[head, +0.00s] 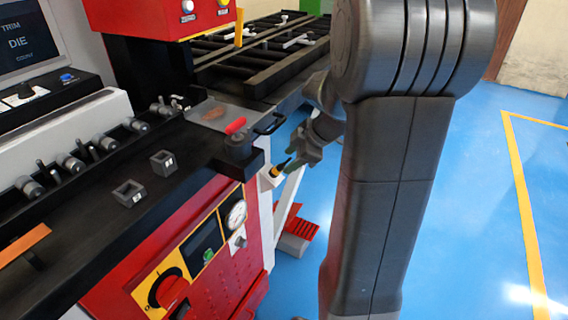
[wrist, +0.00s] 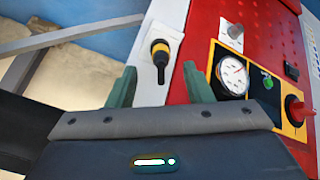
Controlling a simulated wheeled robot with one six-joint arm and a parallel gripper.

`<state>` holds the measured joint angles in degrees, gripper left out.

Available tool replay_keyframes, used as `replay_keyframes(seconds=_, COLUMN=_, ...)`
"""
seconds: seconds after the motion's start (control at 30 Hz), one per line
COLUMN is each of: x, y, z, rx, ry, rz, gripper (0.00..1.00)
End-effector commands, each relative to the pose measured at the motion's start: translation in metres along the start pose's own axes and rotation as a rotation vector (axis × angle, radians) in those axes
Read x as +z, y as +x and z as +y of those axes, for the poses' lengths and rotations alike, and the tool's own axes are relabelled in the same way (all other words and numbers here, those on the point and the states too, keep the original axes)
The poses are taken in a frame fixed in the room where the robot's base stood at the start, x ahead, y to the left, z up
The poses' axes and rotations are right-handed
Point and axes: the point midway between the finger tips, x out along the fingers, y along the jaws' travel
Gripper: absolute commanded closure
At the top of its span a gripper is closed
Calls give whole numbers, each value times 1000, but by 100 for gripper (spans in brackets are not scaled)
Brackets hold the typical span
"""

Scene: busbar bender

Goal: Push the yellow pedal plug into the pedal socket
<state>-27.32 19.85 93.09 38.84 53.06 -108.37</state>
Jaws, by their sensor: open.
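The yellow pedal plug (head: 275,171) sits at a small white socket plate (head: 265,183) on the side of the red machine, its black tail pointing out toward my gripper. In the wrist view the plug (wrist: 160,48) shows a yellow collar and a dark end, against the white panel (wrist: 176,22). I cannot tell how deep it sits. The socket opening is hidden behind the plug. My gripper (head: 301,150) is open and empty, just to the right of the plug. In the wrist view its green fingers (wrist: 159,70) stand apart, one on each side of the plug.
A red foot pedal (head: 300,228) is on the blue floor below. A gauge (wrist: 232,75) and red knob (wrist: 297,108) are to the right in the wrist view.

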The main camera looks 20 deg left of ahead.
Motion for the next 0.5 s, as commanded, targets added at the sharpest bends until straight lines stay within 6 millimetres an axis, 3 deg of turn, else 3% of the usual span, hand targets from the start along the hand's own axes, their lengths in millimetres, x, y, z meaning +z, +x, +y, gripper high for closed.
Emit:
replay_keyframes(seconds=0.03, x=0, y=-15, z=1, rx=7, ry=1, rz=-1, gripper=54)
replay_keyframes(seconds=0.2, x=0, y=-52, z=1, rx=5, ry=1, rz=-1, gripper=54)
replay_keyframes(seconds=0.5, x=0, y=-86, z=0, rx=0, ry=1, rz=-1, gripper=54)
